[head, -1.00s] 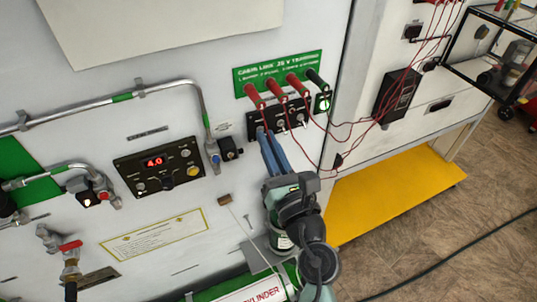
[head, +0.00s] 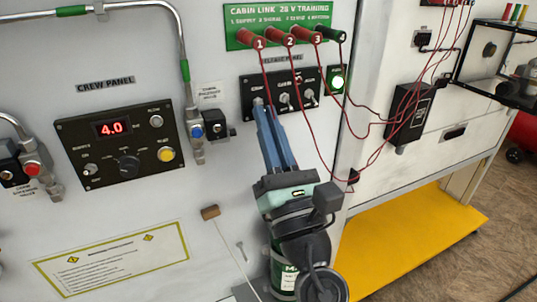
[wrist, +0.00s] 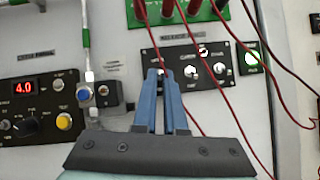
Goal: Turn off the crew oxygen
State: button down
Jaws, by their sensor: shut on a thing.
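The black release panel (head: 299,84) holds a row of small toggle switches, below a green sign. My gripper (head: 262,107) has its blue fingers shut on the leftmost toggle switch (head: 258,101), whose body is mostly hidden. In the wrist view my gripper (wrist: 155,74) reaches the left end of this panel. The middle toggle (head: 285,98) and right toggle (head: 310,95) are clear of the fingers. The crew panel (head: 75,130) is at the left, with a red display reading 4.0, a black knob (head: 128,166) and a lit yellow button (head: 166,154).
Red cables (head: 300,130) hang from plugs above the release panel and pass close to my fingers. A green lamp (head: 337,83) glows to its right. A blue-capped valve (head: 197,131) on a pipe stands to its left. A yellow shelf (head: 410,225) is low at the right.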

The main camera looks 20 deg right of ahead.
jog(key=shift+w+f+t+h+b, duration=0.15)
jog(key=shift+f+t+b, duration=0.3)
jog(key=shift+b, duration=1.7)
jog(key=shift+f+t+h+b, duration=0.15)
jog(key=shift+f+t+b, duration=0.25)
jog(key=shift+b, duration=1.7)
jog(key=shift+t+b, duration=0.25)
jog(key=shift+b, duration=0.55)
jog(key=b, duration=0.4)
jog(key=shift+w+r+m+t, duration=0.1)
jog(key=shift+w+m+t, duration=0.05)
jog(key=shift+m+t, duration=0.25)
jog(key=shift+r+b, duration=0.15)
jog(key=shift+b, duration=0.35)
jog(key=shift+h, duration=0.3)
jog(key=c, duration=1)
grip_release()
